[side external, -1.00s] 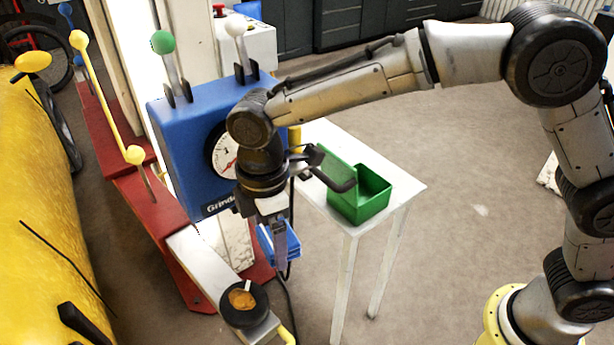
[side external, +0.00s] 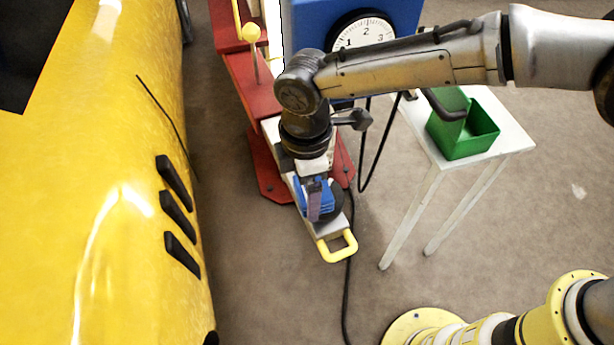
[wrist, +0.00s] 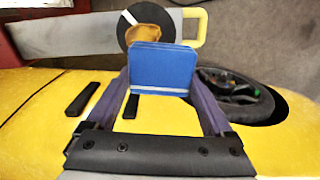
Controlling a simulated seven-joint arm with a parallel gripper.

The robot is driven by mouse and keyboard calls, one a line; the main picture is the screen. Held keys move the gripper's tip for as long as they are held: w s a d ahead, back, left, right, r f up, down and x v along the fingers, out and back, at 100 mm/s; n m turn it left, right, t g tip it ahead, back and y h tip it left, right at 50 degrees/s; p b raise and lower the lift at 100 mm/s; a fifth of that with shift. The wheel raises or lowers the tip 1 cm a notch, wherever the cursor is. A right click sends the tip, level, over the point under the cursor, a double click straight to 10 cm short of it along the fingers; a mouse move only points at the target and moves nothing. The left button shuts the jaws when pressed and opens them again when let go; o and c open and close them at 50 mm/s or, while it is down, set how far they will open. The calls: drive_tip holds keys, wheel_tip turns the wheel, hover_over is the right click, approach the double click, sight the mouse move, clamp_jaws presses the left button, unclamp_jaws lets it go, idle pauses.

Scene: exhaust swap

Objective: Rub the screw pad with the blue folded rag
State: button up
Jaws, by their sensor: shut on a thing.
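My gripper (side external: 317,208) is shut on the blue folded rag (wrist: 163,68), which has a pale stripe and stands between the two fingers. The rag also shows in the side external view (side external: 326,200). The screw pad (wrist: 168,16) is a black disc on a grey arm, with an orange-brown patch (wrist: 142,33) and a pale strip on top. In the wrist view the rag covers the pad's near edge. In the side external view the rag and gripper hide most of the pad (side external: 338,210). I cannot tell whether rag and pad touch.
A yellow handle (side external: 337,248) ends the grey arm. A red stand (side external: 262,105) and blue gauge box (side external: 310,25) rise behind it. A yellow car body (side external: 110,200) is at left. A green bin (side external: 463,140) sits on a white table (side external: 515,140) at right.

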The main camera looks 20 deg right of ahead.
drive_tip(key=shift+f, duration=1.6)
drive_tip(key=shift+w+d+f, duration=0.35)
drive_tip(key=shift+d+f, duration=0.05)
drive_tip(key=shift+f, duration=0.25)
drive_tip(key=shift+w+d, duration=2.05)
drive_tip(key=shift+w, duration=0.05)
drive_tip(key=shift+s+a, duration=2.5)
drive_tip(key=shift+s, duration=0.05)
drive_tip(key=shift+w+d+r, duration=0.1)
drive_tip(key=shift+r, duration=4.05)
